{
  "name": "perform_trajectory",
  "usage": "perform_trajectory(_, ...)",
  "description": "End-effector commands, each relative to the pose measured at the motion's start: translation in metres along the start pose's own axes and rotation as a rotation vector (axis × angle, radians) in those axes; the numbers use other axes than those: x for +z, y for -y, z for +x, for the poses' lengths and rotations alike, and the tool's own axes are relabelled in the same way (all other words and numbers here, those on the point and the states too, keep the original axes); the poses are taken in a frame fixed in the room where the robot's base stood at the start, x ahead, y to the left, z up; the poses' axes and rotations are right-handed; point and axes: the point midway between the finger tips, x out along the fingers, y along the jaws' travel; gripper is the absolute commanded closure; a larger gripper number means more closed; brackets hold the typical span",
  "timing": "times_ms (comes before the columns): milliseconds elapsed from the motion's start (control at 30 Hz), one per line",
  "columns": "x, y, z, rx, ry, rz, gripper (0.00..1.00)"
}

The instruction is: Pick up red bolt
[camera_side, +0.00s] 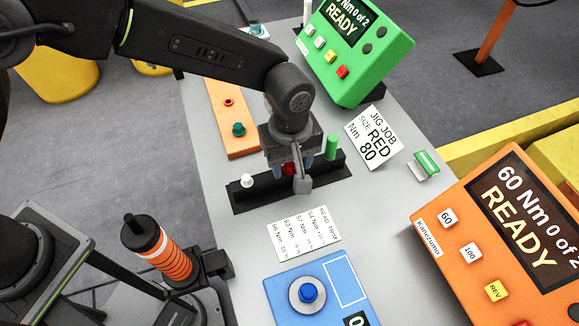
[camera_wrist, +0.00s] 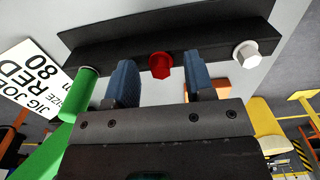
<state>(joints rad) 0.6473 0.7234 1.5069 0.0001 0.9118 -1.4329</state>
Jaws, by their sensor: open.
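The red bolt (camera_wrist: 160,66) stands in a black rack (camera_wrist: 170,32) between a white bolt (camera_wrist: 245,54) and a green cylinder (camera_wrist: 84,90) in the wrist view. In the side view the red bolt (camera_side: 289,169) is partly hidden by my gripper (camera_side: 291,172), which is over the rack (camera_side: 325,172). My gripper (camera_wrist: 162,82) is open in the wrist view. Its two blue fingers are on either side of the red bolt, with gaps visible on both sides. I cannot tell whether the fingertips are level with the bolt head.
An orange plate (camera_side: 232,115) with a teal bolt lies behind the rack. A sign reading "RED 80" (camera_side: 374,137) stands right of it. A green READY box (camera_side: 357,50), an orange READY box (camera_side: 500,230) and a blue button box (camera_side: 320,290) surround the rack.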

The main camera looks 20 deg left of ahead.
Motion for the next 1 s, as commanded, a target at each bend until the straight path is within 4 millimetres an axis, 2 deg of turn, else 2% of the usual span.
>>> perform_trajectory(267,-0.0001,-0.0001,0.004,0.001,0.0,0.0,0.51)
perform_trajectory(767,-0.0001,-0.0001,0.0037,0.001,0.0,0.0,0.98)
perform_trajectory(1000,-0.0001,-0.0002,0.0034,0.002,0.0,0.0,1.0)
